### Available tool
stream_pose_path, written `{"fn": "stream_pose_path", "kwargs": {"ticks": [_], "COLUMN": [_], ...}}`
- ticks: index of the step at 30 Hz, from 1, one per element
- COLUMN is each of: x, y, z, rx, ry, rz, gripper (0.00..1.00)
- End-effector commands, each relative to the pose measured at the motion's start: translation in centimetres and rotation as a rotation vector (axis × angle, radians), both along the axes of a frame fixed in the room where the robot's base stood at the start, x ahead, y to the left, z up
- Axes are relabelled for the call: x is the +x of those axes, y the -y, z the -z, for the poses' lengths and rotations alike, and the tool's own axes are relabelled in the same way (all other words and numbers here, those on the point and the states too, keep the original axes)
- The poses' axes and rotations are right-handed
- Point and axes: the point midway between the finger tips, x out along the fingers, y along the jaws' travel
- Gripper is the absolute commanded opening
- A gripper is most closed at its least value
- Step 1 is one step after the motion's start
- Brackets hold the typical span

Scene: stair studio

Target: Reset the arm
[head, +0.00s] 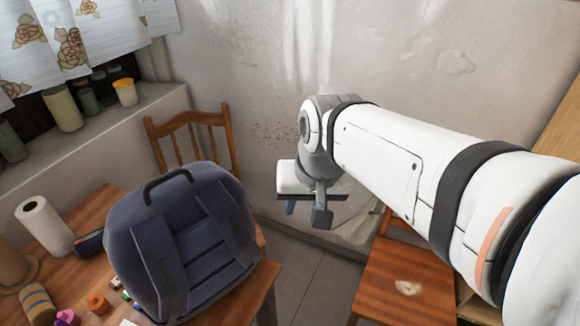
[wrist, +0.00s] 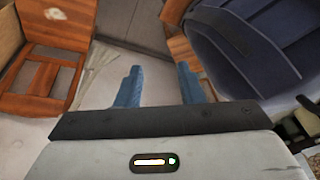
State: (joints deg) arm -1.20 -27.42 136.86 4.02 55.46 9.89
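My arm reaches in from the right in the head view and ends at my gripper (head: 306,208), which hangs above the floor between the table and a wooden chair. In the head view the fingers are mostly hidden behind the wrist.
A dark blue backpack (head: 182,243) stands on the wooden table (head: 92,212), left of my gripper. Several small items and a white paper roll (head: 44,226) lie around it. One chair (head: 194,135) stands behind the table, another (head: 405,283) below my arm.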

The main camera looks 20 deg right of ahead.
Motion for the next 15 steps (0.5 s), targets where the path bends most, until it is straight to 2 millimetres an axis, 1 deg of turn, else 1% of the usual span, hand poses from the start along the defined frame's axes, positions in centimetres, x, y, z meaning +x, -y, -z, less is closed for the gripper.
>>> {"fn": "stream_pose_path", "kwargs": {"ticks": [1,4,5,8,15], "x": [-1.0,-2.1,-2.2,-2.5,-2.5], "y": [1.0,2.1,1.8,1.9,1.9], "z": [1.0,2.3,2.5,2.8,2.8], "rx": [-0.037,-0.092,-0.101,-0.117,-0.116], "ry": [0.008,0.019,0.021,0.023,0.022], "rz": [-0.047,-0.127,-0.142,-0.167,-0.168], "gripper": [0.34,0.34,0.34,0.34,0.34]}}
